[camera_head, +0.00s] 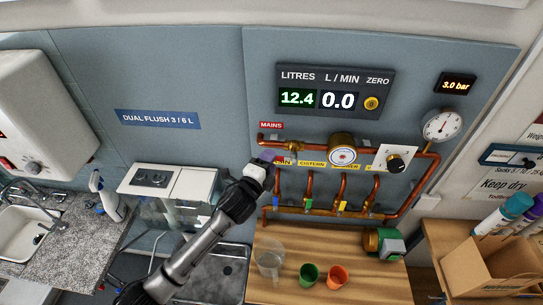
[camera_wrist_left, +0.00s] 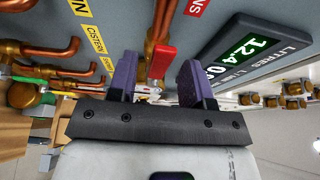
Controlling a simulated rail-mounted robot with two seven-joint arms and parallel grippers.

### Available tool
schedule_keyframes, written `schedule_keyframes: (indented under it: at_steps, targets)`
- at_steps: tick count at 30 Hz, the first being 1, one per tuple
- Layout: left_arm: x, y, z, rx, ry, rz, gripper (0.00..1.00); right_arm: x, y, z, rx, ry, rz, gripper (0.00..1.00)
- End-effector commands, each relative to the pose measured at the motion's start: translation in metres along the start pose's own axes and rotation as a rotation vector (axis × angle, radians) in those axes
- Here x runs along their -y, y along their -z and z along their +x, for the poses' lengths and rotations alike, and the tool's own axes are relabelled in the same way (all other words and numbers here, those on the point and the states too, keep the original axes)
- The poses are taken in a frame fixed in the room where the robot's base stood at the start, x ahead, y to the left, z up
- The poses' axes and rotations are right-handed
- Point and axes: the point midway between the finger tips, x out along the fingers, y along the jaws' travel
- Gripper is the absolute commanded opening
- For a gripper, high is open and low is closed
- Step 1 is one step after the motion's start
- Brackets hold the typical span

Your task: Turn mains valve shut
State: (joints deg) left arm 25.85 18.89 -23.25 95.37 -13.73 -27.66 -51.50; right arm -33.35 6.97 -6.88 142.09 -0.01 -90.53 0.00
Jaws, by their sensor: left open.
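The mains valve's red lever (camera_wrist_left: 161,61) shows in the left wrist view beside a copper pipe (camera_wrist_left: 160,22). My left gripper (camera_wrist_left: 158,72) is open, with one purple finger on each side of the lever. I see no clear contact, and the fingers partly hide the valve body. In the head view my left gripper (camera_head: 265,166) is at the left end of the copper pipework, below the red MAINS label (camera_head: 271,125), and hides much of the valve. The display (camera_head: 334,94) reads 12.4 litres and 0.0 L/min. My right gripper is not in view.
A round meter (camera_head: 343,150), a black knob (camera_head: 396,163) and a pressure gauge (camera_head: 443,125) are to the right along the pipes. Below, a clear jug (camera_head: 269,255), a green cup (camera_head: 309,273) and an orange cup (camera_head: 336,276) stand on the wooden bench (camera_head: 375,287).

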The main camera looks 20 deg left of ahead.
Motion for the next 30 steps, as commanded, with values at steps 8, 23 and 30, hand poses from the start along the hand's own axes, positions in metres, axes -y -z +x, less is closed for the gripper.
schedule_keyframes:
  at_steps: [8,23,30]
  targets:
    - [0.000,0.000,0.018,0.000,0.000,0.000,0.46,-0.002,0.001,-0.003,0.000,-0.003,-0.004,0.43]
    - [-0.001,0.000,0.020,0.000,-0.001,0.000,0.34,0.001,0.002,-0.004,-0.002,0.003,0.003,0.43]
    - [0.000,0.000,0.020,0.000,-0.001,0.000,0.11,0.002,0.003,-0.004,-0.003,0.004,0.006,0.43]
